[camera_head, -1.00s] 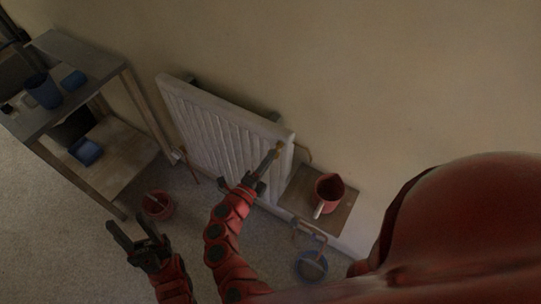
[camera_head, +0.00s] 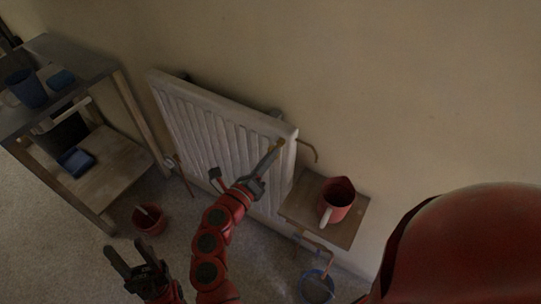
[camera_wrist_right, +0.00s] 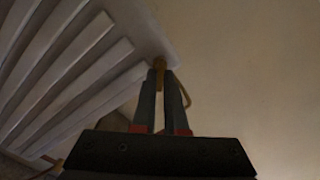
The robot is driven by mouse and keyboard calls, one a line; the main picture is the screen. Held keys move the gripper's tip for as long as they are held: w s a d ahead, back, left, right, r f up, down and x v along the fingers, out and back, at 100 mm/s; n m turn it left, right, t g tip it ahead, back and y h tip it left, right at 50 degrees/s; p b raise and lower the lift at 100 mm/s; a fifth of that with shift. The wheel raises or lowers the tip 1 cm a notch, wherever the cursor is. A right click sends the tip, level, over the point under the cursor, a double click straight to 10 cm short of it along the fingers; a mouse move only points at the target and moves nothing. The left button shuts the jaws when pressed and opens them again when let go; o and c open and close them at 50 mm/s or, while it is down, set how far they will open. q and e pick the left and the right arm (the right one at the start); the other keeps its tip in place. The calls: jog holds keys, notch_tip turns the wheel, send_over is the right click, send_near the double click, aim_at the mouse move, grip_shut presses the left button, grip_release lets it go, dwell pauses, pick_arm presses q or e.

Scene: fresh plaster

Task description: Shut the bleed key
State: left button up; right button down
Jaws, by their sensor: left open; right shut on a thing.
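The white radiator (camera_head: 205,128) hangs on the wall. Its fins also show in the right wrist view (camera_wrist_right: 72,72). A small brass bleed key (camera_head: 281,142) is at the radiator's upper right corner; it also shows in the right wrist view (camera_wrist_right: 159,64). My right gripper (camera_head: 277,149) is shut on the key, its narrow fingers (camera_wrist_right: 161,88) reaching up to it. The fingers hide part of the key, and its turn angle is too small to tell. My left gripper (camera_head: 136,262) is open and empty, low at the left, away from the radiator.
A red jug (camera_head: 340,196) stands on a small wooden shelf (camera_head: 302,203) right of the radiator. A copper pipe (camera_head: 311,147) is close to the key. A blue bucket (camera_head: 315,290) and a red bucket (camera_head: 150,222) are low down. A workbench (camera_head: 75,90) stands left.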

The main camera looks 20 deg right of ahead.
jog(key=m+b, duration=0.7)
jog(key=b, duration=0.5)
jog(key=shift+m+b, duration=0.4)
jog(key=m+b, duration=0.2)
jog(key=b, duration=0.3)
jog(key=c, duration=0.8)
grip_release()
